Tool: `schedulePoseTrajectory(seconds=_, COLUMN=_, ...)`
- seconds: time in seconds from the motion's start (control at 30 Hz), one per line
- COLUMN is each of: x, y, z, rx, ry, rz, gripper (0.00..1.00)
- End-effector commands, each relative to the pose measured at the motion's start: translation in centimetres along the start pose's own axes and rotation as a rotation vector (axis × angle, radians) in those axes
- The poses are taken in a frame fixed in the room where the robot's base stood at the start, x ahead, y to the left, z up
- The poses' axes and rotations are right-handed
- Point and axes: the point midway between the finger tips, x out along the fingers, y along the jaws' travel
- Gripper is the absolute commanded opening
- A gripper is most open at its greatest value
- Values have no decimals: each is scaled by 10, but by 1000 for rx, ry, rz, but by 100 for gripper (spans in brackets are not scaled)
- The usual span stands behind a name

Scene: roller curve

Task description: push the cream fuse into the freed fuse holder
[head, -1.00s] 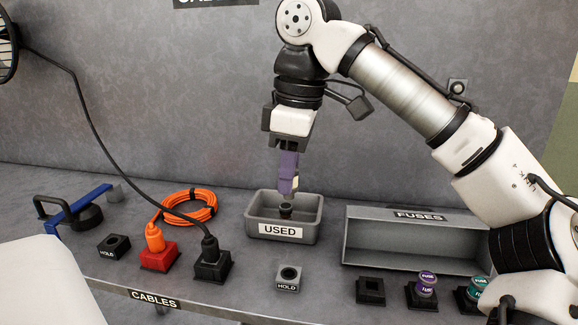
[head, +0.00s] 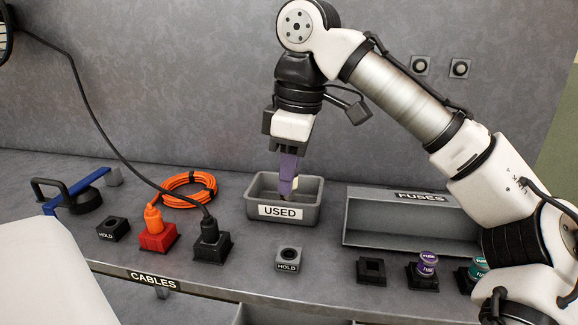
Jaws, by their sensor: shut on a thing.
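My gripper (head: 288,194) points straight down into the grey USED bin (head: 305,212), its purple fingers between the bin's walls. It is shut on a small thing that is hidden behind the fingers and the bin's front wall. A small cream patch shows at the fingertips; I cannot tell whether it is part of a fuse or of a finger. An empty black square holder (head: 371,271) stands at the front of the bench. Right of it, a purple fuse (head: 427,268) and a teal fuse (head: 479,268) stand upright in black holders. I see no clearly cream fuse.
The grey FUSES tray (head: 395,235) is right of the bin; its visible floor is bare. A grey HOLD socket (head: 288,259) stands in front of the bin. Red (head: 157,237) and black (head: 211,244) sockets with plugged cables and an orange coil (head: 189,190) are left.

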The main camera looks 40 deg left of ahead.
Motion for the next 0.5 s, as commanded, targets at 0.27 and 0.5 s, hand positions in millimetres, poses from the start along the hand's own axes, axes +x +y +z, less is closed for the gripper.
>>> schedulePoseTrajectory(seconds=0.27, x=12, y=0, z=2, rx=-1, ry=0, rz=0, gripper=2)
schedulePoseTrajectory(seconds=0.5, x=22, y=0, z=2, rx=-1, ry=0, rz=0, gripper=2)
